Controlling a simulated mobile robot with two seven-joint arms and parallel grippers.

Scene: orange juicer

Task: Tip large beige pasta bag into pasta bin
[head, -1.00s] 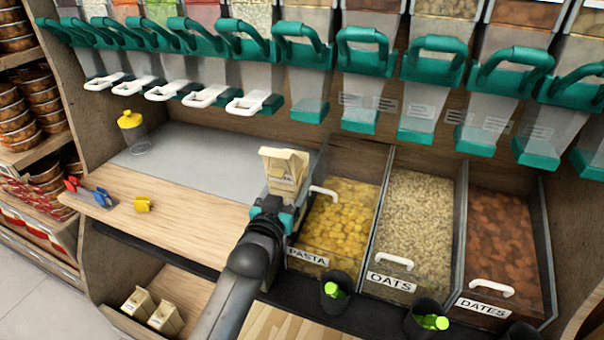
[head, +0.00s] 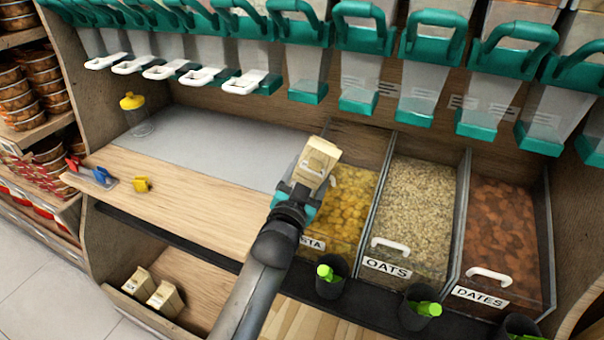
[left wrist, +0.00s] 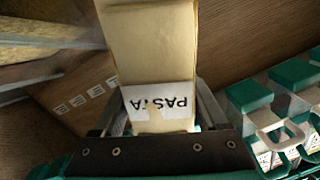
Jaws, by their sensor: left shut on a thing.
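The beige pasta bag (head: 317,160) is held up by my left gripper (head: 299,194), at the left side of the pasta bin. In the left wrist view the bag (left wrist: 152,55) fills the middle, with its PASTA label upside down between the fingers. The gripper (left wrist: 165,125) is shut on it. The bag leans to the right in the head view. The pasta bin (head: 347,232) holds yellow pasta; the bag and gripper hide its left part and some of its label. My right gripper is not in view.
The oats bin (head: 420,262) and dates bin (head: 505,285) stand to the right. Dispensers with teal handles (head: 362,40) hang above. Dark cups with green items (head: 332,275) sit in front of the bins. Two smaller beige bags (head: 155,290) stand on the lower shelf. The counter (head: 200,200) left is mostly clear.

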